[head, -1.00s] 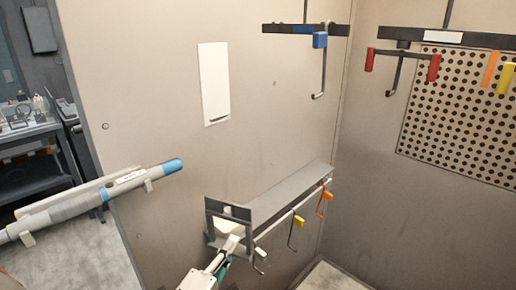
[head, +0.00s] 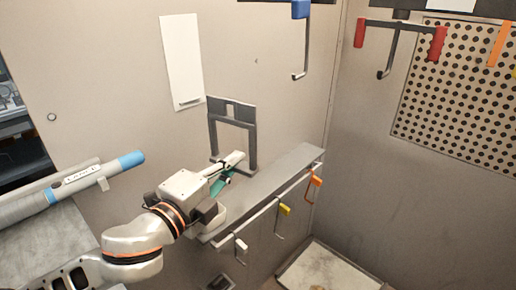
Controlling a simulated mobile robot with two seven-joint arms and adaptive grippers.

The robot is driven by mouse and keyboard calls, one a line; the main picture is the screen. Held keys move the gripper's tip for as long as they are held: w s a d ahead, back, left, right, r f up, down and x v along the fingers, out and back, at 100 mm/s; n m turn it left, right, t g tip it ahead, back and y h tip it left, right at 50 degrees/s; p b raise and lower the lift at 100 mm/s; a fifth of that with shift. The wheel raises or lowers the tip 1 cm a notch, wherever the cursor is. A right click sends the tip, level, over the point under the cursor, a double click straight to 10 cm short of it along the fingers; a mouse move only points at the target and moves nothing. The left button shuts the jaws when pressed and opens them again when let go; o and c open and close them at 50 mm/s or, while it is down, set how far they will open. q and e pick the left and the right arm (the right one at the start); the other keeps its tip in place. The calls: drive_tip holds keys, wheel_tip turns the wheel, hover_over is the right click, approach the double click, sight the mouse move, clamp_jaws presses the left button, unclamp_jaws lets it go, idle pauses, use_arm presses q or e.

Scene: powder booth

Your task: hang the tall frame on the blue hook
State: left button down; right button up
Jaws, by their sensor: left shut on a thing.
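The tall frame (head: 231,110) is a dark grey rectangular frame with a solid upper plate and an open middle. It stands upright in front of the booth wall, above the grey ledge. My left gripper (head: 228,168) is shut on the frame at its lower part; the exact grip is partly hidden. The blue hook (head: 300,10) hangs at the top, right of and above the frame, with a blue tag and a dark rod ending in a bent tip. The frame is apart from it. My right gripper is not in view.
A grey ledge (head: 262,185) carries a rail with white (head: 241,246), yellow (head: 285,210) and orange (head: 316,181) tagged hooks. A lance (head: 80,185) lies at left. Wall space between frame and blue hook is clear.

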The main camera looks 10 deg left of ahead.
use_arm(q)
drive_tip(key=s+d+r+m+g+h, duration=0.2)
drive_tip(key=d+r+h, duration=0.1)
drive_tip(key=d+r, duration=0.3)
drive_tip(key=x, duration=0.7)
drive_tip(key=shift+f, duration=0.3)
drive_tip(key=shift+w+d+h, duration=0.1)
drive_tip(key=shift+w+h, duration=0.15)
drive_tip(key=shift+h, duration=0.05)
drive_tip(key=shift+x, duration=2.2)
drive_tip(key=shift+f, duration=0.6)
drive_tip(key=c, duration=2.1)
unclamp_jaws()
drive_tip(key=shift+f, duration=0.1)
